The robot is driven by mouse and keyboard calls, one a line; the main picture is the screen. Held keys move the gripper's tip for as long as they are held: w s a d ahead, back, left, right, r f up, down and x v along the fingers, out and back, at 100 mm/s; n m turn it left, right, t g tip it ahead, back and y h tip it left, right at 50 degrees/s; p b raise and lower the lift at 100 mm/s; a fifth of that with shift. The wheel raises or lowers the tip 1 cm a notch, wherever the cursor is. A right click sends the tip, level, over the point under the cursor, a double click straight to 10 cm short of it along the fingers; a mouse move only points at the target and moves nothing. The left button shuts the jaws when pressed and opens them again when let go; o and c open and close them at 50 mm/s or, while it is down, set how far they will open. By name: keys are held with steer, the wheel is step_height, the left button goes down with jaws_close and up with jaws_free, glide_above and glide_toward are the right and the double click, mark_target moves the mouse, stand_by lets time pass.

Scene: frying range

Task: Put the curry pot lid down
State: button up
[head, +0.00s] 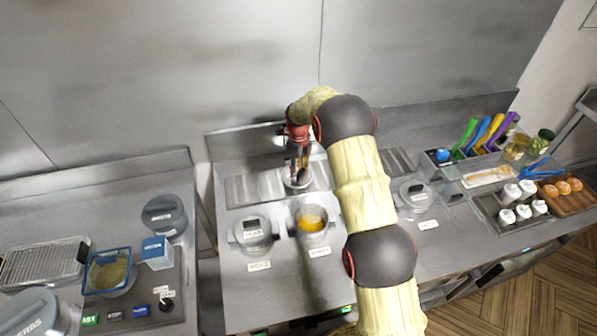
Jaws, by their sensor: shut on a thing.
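My gripper (298,170) is shut on the grey curry pot lid (297,183), with its fingers pointing down at the lid's top. The lid is behind the open curry pot (310,229), near the back of the counter. I cannot tell whether the lid touches the counter or hangs just above it. The curry pot stands uncovered with orange-yellow curry inside. My arm passes close to the right of the pot and hides part of the counter there.
A lidded pot (252,236) stands left of the curry pot. Another lidded pot (413,194) stands right of my arm. Slatted vents (254,189) lie along the back, before a steel wall. Tools, white jars and a wooden tray (568,200) fill the right side.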

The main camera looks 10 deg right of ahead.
steer(key=shift+f, duration=0.2)
steer(key=shift+f, duration=0.1)
steer(key=shift+f, duration=0.15)
steer(key=o, duration=1.1)
steer(key=shift+o, duration=0.5)
steer(key=shift+r, duration=0.2)
